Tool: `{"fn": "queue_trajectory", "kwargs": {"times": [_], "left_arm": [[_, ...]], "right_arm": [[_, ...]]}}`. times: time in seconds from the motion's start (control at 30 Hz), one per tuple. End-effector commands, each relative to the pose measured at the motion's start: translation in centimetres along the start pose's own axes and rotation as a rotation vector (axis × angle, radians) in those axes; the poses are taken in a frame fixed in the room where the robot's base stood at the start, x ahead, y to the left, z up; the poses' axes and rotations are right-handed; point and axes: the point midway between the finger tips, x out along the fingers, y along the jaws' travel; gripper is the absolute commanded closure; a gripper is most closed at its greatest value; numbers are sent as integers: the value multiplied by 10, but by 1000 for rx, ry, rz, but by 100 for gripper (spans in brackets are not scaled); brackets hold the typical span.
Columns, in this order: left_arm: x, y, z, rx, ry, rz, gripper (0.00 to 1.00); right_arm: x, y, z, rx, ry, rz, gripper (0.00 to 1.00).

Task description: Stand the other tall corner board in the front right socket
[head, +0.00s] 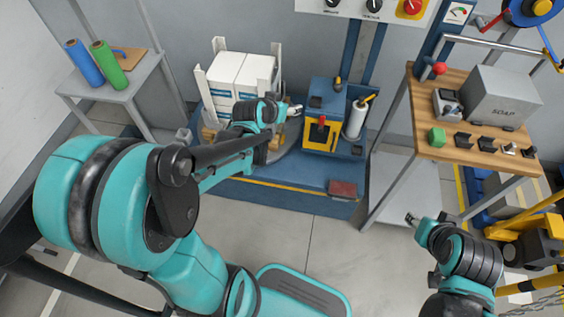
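White boxes (239,72) are stacked on a pallet on the blue machine base. White corner boards stand around the stack: one at the left (203,88), one at the back (219,45) and one at the right (276,58). My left gripper (294,111) is at the stack's front right, with a white upright strip (279,131) showing just below it. I cannot tell whether it grips this strip. The arm hides the front right socket and much of the stack's lower front. My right gripper (411,218) is low at the right, away from the boards; its fingers are too small to read.
A wooden-topped bench (465,125) at the right bears a SOAP box (503,98) and small blocks. A grey side table (112,84) at the left bears blue (84,63) and green (108,64) rolls. A white roll (356,119) stands right of the stack. The floor in front is clear.

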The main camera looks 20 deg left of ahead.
Motion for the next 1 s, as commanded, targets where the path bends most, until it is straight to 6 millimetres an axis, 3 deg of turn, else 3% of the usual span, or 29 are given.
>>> {"fn": "queue_trajectory", "kwargs": {"times": [0.03, 0.2, 0.43, 0.63, 1.0], "left_arm": [[-22, 17, 6, 11, -30, 14, 41], [-86, 54, 38, 34, -134, 33, 41], [-152, 77, 93, 62, -247, 27, 41], [-175, 80, 118, 72, -289, 15, 41], [-177, 80, 120, 72, -293, 13, 41]], "right_arm": [[0, 0, 0, 0, 0, 0, 60], [0, 0, 0, 0, 0, 0, 60], [0, 0, 0, 0, 0, 0, 60], [0, 0, 0, 0, 0, 0, 60], [0, 0, 0, 0, 0, 0, 60]]}}
